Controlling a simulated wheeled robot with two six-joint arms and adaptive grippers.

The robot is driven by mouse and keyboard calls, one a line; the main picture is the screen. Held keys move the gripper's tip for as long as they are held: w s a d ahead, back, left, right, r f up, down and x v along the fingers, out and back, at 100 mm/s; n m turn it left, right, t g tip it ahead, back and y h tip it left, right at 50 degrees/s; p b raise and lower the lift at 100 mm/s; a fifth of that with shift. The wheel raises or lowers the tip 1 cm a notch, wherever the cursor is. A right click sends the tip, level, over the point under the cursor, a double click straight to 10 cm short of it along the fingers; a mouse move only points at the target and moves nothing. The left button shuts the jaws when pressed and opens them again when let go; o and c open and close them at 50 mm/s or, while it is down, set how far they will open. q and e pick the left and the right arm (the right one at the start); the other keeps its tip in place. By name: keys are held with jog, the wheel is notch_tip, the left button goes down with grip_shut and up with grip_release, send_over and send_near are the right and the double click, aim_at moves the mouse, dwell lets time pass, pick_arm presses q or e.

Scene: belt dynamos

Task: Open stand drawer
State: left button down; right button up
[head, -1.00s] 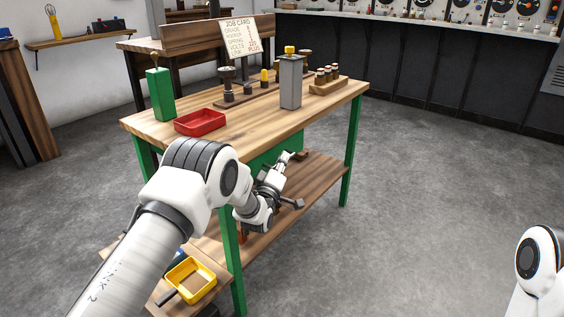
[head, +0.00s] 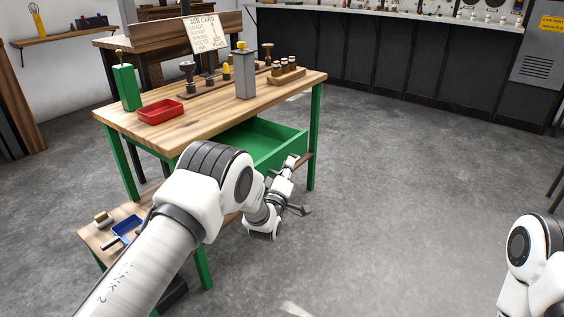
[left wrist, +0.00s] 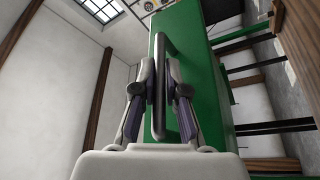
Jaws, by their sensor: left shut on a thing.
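The green stand drawer (head: 268,141) is pulled out from under the wooden bench top (head: 200,112), and its inside shows empty where I can see it. My left gripper (head: 293,163) is at the drawer's front. In the left wrist view my left gripper (left wrist: 160,92) is shut on the grey bar handle (left wrist: 159,60) of the green drawer front (left wrist: 188,62).
A lower shelf holds a blue tray (head: 127,228). The floor to the right is clear.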

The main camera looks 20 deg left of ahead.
pick_arm(q)
jog(key=shift+s+d, duration=0.15)
jog(key=shift+d, duration=0.15)
jog(key=c, duration=1.5)
grip_release()
jog(key=v, duration=1.2)
jog(key=shift+f, duration=0.1)
jog(key=shift+f, duration=0.1)
